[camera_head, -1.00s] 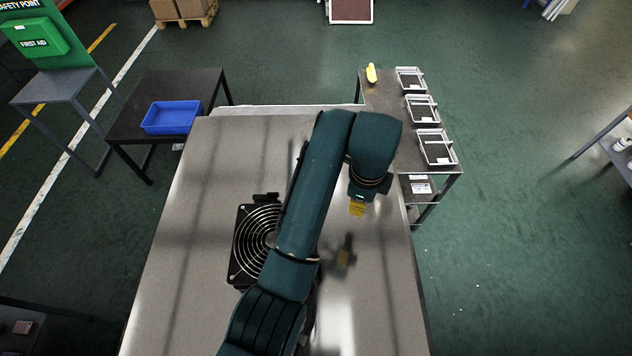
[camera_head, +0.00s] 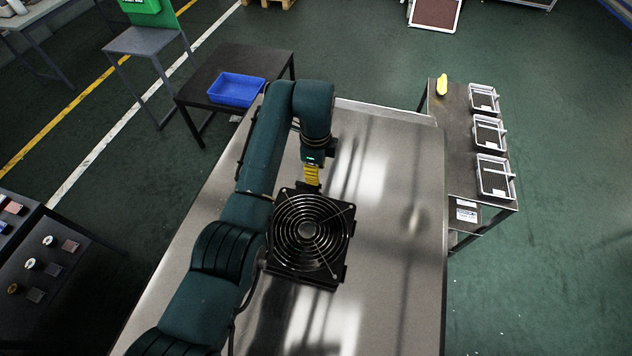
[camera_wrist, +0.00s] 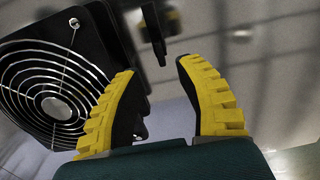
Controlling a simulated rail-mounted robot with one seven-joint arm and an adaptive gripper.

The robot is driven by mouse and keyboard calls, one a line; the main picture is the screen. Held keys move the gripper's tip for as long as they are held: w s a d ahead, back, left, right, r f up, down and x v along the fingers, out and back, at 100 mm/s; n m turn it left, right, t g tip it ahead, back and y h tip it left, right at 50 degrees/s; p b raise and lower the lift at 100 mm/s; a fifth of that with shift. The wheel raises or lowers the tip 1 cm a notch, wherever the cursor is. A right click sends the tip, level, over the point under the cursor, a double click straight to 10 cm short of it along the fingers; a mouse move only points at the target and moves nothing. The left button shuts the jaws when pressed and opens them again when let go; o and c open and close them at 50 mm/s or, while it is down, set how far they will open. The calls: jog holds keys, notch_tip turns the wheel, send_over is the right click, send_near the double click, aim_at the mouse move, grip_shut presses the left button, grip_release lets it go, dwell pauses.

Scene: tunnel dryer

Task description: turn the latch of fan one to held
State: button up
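A black square fan (camera_head: 308,232) with a ringed wire guard lies on the shiny metal top. In the wrist view the fan (camera_wrist: 88,62) fills the left side. My gripper (camera_head: 311,180) is just beyond the fan's far edge, pointing down. In the wrist view its yellow-and-black fingers (camera_wrist: 155,85) are spread, with nothing held between them. A thin dark upright piece (camera_wrist: 154,32) shows ahead of the fingertips; I cannot tell whether it is the latch or a reflection. The latch setting cannot be read.
A blue bin (camera_head: 237,90) stands on a dark table at the back left. A side cart (camera_head: 455,150) at the right carries several wire-framed trays and a yellow item (camera_head: 442,84). The metal top (camera_head: 400,230) is clear right of the fan.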

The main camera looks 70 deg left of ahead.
notch_tip(320, 180, down, 6)
jog(key=shift+f+p, duration=0.1)
jog(key=shift+p, duration=0.2)
jog(key=shift+c, duration=0.4)
grip_shut()
